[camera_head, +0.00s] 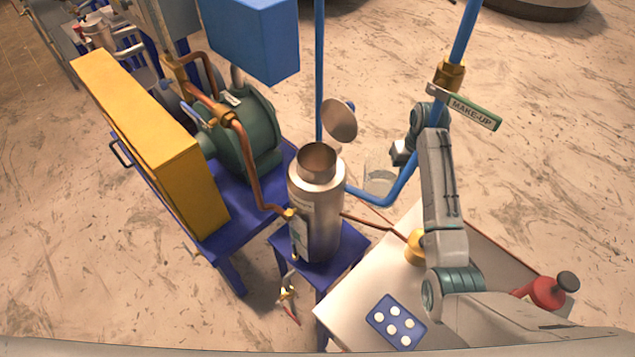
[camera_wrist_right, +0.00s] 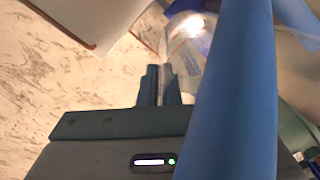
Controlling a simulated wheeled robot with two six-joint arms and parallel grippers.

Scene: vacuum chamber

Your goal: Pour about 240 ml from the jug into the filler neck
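The clear jug (camera_head: 378,183) is off the table, right of the steel tank (camera_head: 315,215) and partly behind the blue pipe. It looks roughly upright; I cannot tell its liquid level. My right gripper (camera_head: 397,157) is beside it, and in the right wrist view its fingers (camera_wrist_right: 160,85) are close together on the see-through jug (camera_wrist_right: 183,38), seemingly at its handle. The filler neck (camera_head: 318,175) on top of the tank is open, with its round lid (camera_head: 340,120) swung up behind. The jug is apart from the neck. My left gripper is not in view.
The blue pipe (camera_head: 399,190) runs between jug and tank and passes close before the right wrist camera (camera_wrist_right: 230,90). The white table (camera_head: 350,310) holds a blue dotted card (camera_head: 396,322) and red container (camera_head: 542,292).

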